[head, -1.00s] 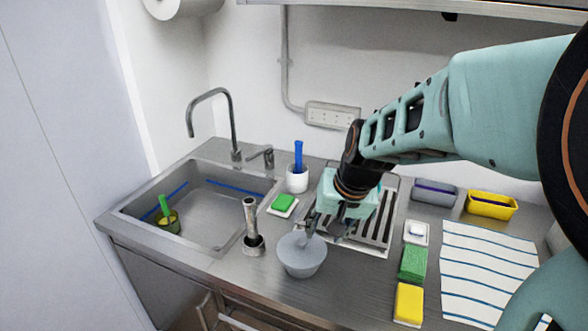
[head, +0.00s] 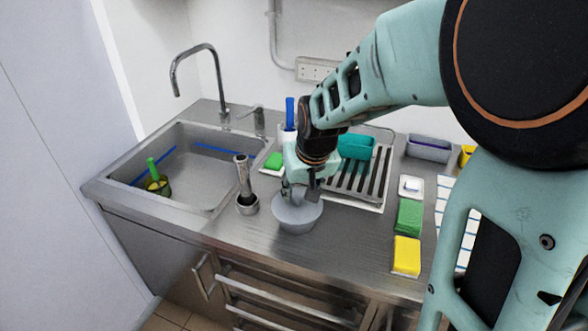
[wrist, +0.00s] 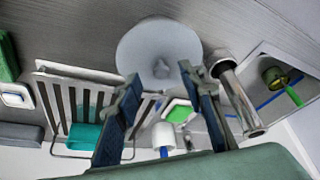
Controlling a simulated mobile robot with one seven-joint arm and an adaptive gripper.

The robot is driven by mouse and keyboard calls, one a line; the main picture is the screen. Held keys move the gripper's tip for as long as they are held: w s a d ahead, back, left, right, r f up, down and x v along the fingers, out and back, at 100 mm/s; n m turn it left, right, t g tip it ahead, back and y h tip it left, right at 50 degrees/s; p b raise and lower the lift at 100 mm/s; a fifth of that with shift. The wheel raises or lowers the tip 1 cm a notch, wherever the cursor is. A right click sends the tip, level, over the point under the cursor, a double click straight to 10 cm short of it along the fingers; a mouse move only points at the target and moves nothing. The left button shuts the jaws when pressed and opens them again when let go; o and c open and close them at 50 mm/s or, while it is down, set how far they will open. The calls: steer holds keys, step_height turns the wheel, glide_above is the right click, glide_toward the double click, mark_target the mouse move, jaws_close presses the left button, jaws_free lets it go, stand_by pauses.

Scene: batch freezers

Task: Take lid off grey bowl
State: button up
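The grey bowl (head: 297,222) stands on the steel counter in front of the drain rack. Its pale grey lid (wrist: 150,45) shows in the wrist view as a round disc with a small knob (wrist: 161,69) near its lower edge. My gripper (head: 300,193) is just above the bowl in the head view and hides part of the lid. In the wrist view my gripper (wrist: 160,85) has its two fingers spread apart, with the knob in the gap between the tips. I see nothing held, and I cannot tell whether the fingers touch the lid.
A metal cylinder with a handle (head: 245,185) stands close left of the bowl. The sink (head: 190,165) is further left. A slatted rack with a teal container (head: 356,146) is behind right. Green (head: 409,217) and yellow (head: 407,255) sponges lie right. The counter in front is clear.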

mark_target(298, 199)
steer(key=b+x, duration=0.1)
steer(key=x, duration=0.3)
steer(key=shift+b, duration=0.3)
steer(key=shift+w+r, duration=0.1)
steer(key=shift+c, duration=0.3)
jaws_close()
steer(key=shift+r, duration=0.15)
